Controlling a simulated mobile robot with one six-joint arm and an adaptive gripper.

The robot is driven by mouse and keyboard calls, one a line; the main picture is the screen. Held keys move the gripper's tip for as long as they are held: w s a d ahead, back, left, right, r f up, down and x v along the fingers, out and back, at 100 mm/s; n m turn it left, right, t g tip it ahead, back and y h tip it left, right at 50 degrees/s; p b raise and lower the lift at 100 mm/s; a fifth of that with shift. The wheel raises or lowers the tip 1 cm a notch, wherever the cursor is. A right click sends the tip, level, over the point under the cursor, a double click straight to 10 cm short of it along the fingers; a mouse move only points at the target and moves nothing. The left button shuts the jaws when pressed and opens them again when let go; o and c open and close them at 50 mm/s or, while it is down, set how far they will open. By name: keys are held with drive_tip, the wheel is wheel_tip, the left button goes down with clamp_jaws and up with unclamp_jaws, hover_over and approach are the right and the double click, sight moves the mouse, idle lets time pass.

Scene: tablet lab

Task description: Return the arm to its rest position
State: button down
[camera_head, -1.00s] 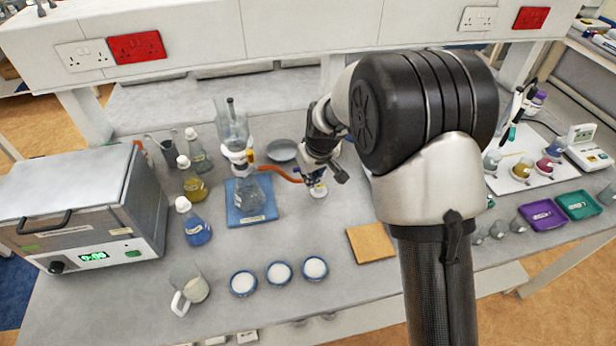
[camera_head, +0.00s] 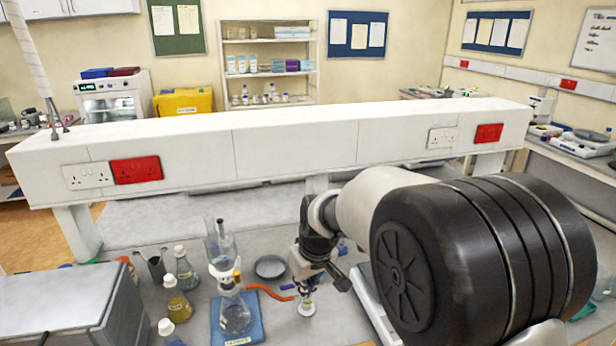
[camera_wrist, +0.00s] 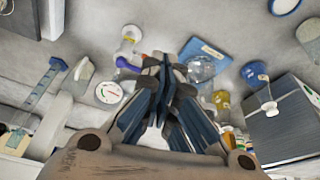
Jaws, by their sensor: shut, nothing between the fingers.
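My gripper shows in the wrist view (camera_wrist: 160,62) with its dark fingers drawn together and nothing between them. In the head view my arm reaches over the bench from the lower right, its dark forearm joint filling much of that side. The arm's hand end hangs over the bench, right of the filter flask (camera_head: 235,313) on its blue mat (camera_head: 255,331). The fingertips are too small to make out there. The blue mat also shows in the wrist view (camera_wrist: 221,56), beyond the fingers. I cannot tell the hand's exact height above the bench.
A white raised shelf with sockets (camera_head: 290,152) spans the back of the bench. An orange hose (camera_head: 268,292) and grey dish (camera_head: 270,266) lie near the hand. Flasks (camera_head: 176,305) and a grey oven (camera_head: 50,310) stand left.

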drive_tip(key=s+d+r+m+b, duration=0.2)
drive_tip(key=s+d+r, duration=0.4)
drive_tip(key=s+r, duration=0.15)
drive_tip(key=s+d+m, duration=0.1)
drive_tip(key=s+d, duration=0.2)
drive_tip(key=s, duration=0.4)
drive_tip(key=s+d+m+t+h+b, duration=0.1)
drive_tip(key=s+d, duration=0.2)
drive_tip(key=s, duration=0.5)
drive_tip(key=s+d+f+m+b, duration=0.1)
drive_tip(key=s+d+m, duration=0.1)
drive_tip(key=s, duration=0.6)
drive_tip(key=shift+d+t+h, duration=0.3)
drive_tip(key=shift+d+h, duration=0.1)
drive_tip(key=shift+d, duration=0.4)
